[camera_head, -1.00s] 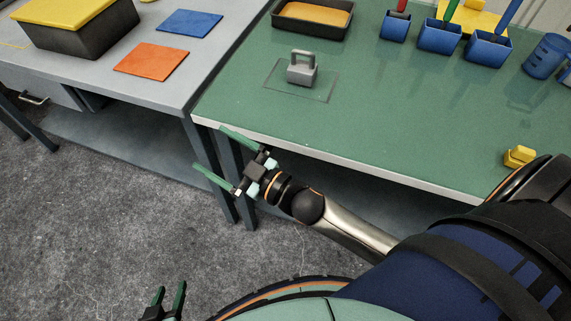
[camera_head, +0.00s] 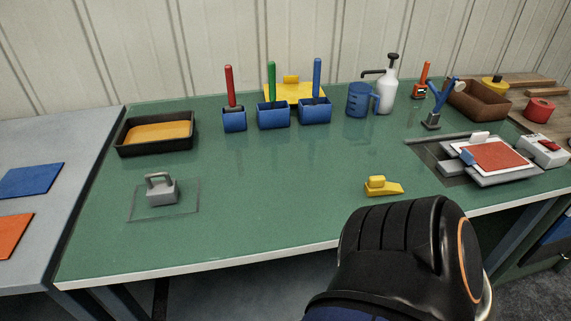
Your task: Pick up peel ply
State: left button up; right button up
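Nothing in view is clearly marked as the peel ply. The flat sheets in view are a blue sheet (camera_head: 31,181) and an orange sheet (camera_head: 14,236) on the grey table at the left, and a red sheet (camera_head: 495,156) on a grey fixture (camera_head: 515,176) at the right of the green table. A clear thin sheet (camera_head: 186,206) lies under a grey handled block (camera_head: 162,190). Neither of my grippers shows; only a black part of my own arm stands at the bottom right.
The green table (camera_head: 250,220) has free room in its middle. A black tray (camera_head: 157,148) holds an orange-yellow content. Blue holders (camera_head: 273,116) with coloured handles, a blue jug (camera_head: 360,100), a white pump bottle (camera_head: 388,90) and a yellow wedge (camera_head: 382,187) stand on it.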

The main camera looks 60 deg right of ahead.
aim_at(494, 156)
jog(key=z, duration=3.35)
jog(key=i+l+z, duration=0.1)
